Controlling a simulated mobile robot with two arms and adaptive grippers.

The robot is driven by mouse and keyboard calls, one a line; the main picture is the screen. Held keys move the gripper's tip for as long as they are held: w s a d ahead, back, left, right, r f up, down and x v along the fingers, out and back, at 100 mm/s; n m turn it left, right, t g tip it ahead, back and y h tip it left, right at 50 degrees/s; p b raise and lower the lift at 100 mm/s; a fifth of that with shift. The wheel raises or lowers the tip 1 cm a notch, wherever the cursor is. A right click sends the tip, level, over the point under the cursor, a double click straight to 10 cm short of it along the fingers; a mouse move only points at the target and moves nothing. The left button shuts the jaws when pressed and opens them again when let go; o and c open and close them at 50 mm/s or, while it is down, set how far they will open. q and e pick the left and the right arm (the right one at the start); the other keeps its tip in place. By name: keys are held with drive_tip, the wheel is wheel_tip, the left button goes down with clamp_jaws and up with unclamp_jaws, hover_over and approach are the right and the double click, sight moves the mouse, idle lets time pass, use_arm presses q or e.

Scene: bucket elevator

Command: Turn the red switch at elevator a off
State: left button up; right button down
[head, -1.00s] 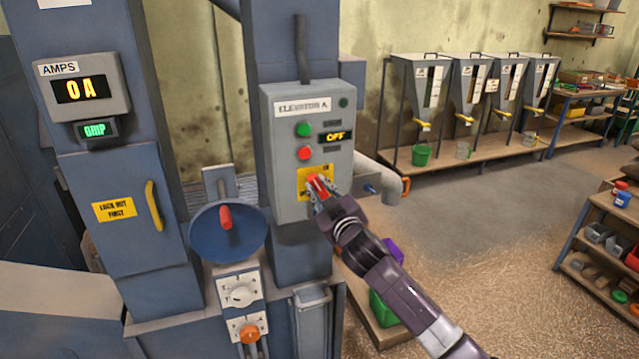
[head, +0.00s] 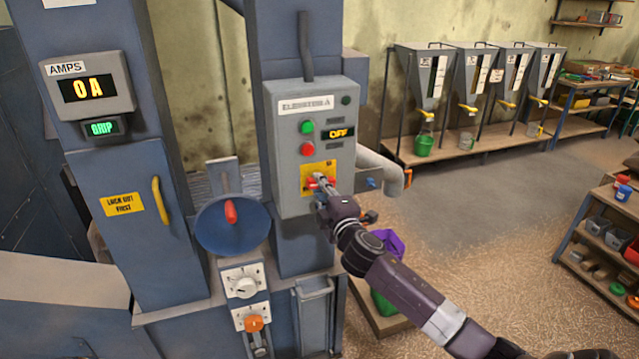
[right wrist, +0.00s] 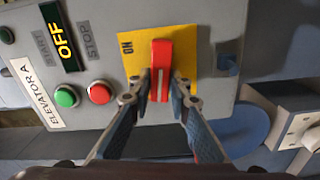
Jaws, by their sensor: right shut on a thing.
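The elevator A control box (head: 289,165) is grey, with a green button, a red button and a small display reading OFF. Below them is a yellow plate (head: 330,166) that carries the red switch (head: 309,184). In the right wrist view the red switch (right wrist: 161,62) stands in front of the yellow plate (right wrist: 134,62), with an ON mark to its left. My right gripper (head: 319,181) is at the switch; in the wrist view its fingertips (right wrist: 161,97) are closed on both sides of the red handle. The handle lies roughly level across the plate in the head view. My left gripper is out of view.
An ammeter (head: 92,88) at the left reads 0 A. A blue round plate with a red handle (head: 231,212) is left of the box. A grey pipe (head: 393,177) is close on the right. Hoppers (head: 427,75) stand at the back; open floor lies between.

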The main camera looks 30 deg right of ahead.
drive_tip(key=shift+f+n, duration=0.15)
drive_tip(key=shift+n, duration=0.75)
drive_tip(key=c, duration=1.8)
unclamp_jaws()
drive_tip(key=shift+s, duration=0.1)
drive_tip(key=v, duration=1.2)
